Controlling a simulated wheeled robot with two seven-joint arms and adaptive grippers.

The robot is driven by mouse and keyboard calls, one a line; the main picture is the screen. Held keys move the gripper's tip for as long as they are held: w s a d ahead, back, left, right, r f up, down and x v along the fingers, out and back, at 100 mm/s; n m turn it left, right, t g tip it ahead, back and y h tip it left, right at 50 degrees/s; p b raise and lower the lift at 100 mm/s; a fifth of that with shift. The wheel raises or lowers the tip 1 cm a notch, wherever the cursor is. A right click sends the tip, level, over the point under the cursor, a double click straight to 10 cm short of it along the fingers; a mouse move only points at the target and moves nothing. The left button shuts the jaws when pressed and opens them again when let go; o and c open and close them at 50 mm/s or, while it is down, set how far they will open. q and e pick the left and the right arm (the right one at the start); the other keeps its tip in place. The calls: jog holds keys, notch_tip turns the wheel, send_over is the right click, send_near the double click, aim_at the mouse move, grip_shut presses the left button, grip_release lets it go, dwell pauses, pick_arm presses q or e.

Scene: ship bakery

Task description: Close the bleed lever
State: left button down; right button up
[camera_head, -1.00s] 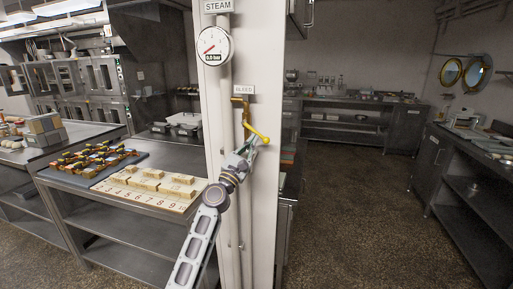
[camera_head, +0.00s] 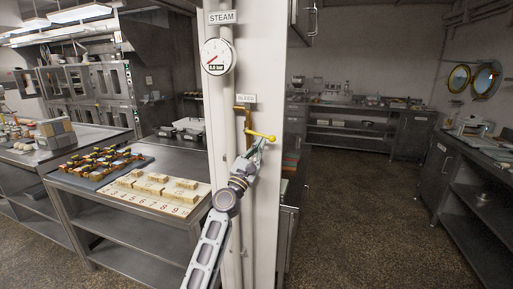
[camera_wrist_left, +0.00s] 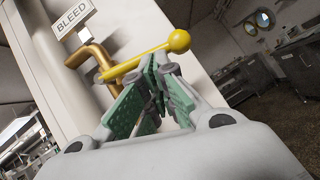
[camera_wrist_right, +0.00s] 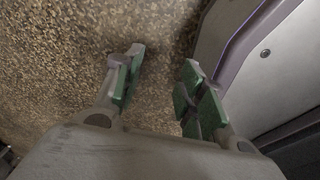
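The bleed lever (camera_head: 260,136) has a yellow handle with a round knob, on a brass pipe under the BLEED sign (camera_head: 245,99). The handle points right, nearly level, tilted slightly down. In the left wrist view the yellow handle (camera_wrist_left: 145,62) crosses just beyond my fingertips. My left gripper (camera_head: 256,146) is just below the handle, its green-padded fingers (camera_wrist_left: 152,85) close together. The handle is not between them; whether they touch it I cannot tell. My right gripper (camera_wrist_right: 160,75) is open and empty above the speckled floor, seen only in the right wrist view.
A round gauge (camera_head: 217,57) hangs under the STEAM sign (camera_head: 222,17) on the white column. At left is a steel table (camera_head: 130,218) with a numbered board (camera_head: 140,203) and a dark tray. Open floor (camera_head: 370,215) lies right of the column.

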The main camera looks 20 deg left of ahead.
pick_arm(q)
jog(key=shift+d+r, duration=0.35)
pick_arm(e)
jog(key=shift+s+d+r, duration=0.15)
jog(key=shift+s+d, duration=0.25)
jog(key=shift+s, duration=0.25)
jog(key=shift+a, duration=0.2)
jog(key=shift+a, duration=0.45)
pick_arm(q)
jog(key=shift+f, duration=0.25)
pick_arm(e)
jog(key=shift+f, duration=0.25)
